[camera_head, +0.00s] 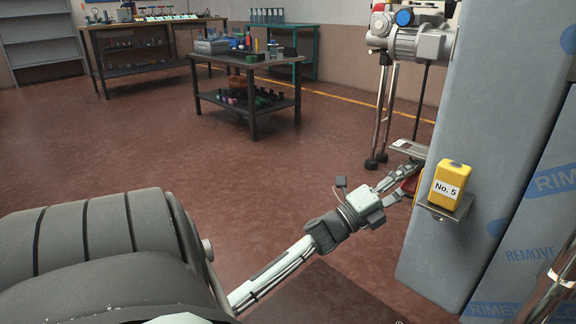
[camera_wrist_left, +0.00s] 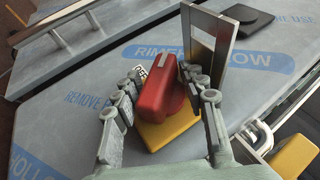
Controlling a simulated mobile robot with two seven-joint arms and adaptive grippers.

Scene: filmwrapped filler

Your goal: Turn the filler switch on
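The filler switch is a red knob (camera_wrist_left: 158,92) on a yellow base (camera_wrist_left: 168,130), mounted on the film-wrapped grey panel. A small, partly hidden white label with dark letters shows behind it. My left gripper (camera_wrist_left: 162,84) is open, with one finger on each side of the red knob. The right finger is very close to the knob; I cannot tell whether it touches. A gap shows at the left finger. In the head view my left gripper (camera_head: 400,182) reaches the side of the grey cabinet (camera_head: 440,110), and red (camera_head: 411,184) shows between its fingers. My right gripper is out of view.
A metal bracket (camera_wrist_left: 222,38) stands close behind the knob. A yellow box marked No. 5 (camera_head: 449,183) sits on a small ledge (camera_head: 455,211) beside the gripper. A stand with a motor (camera_head: 412,43) is behind. Open floor (camera_head: 220,160) lies left.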

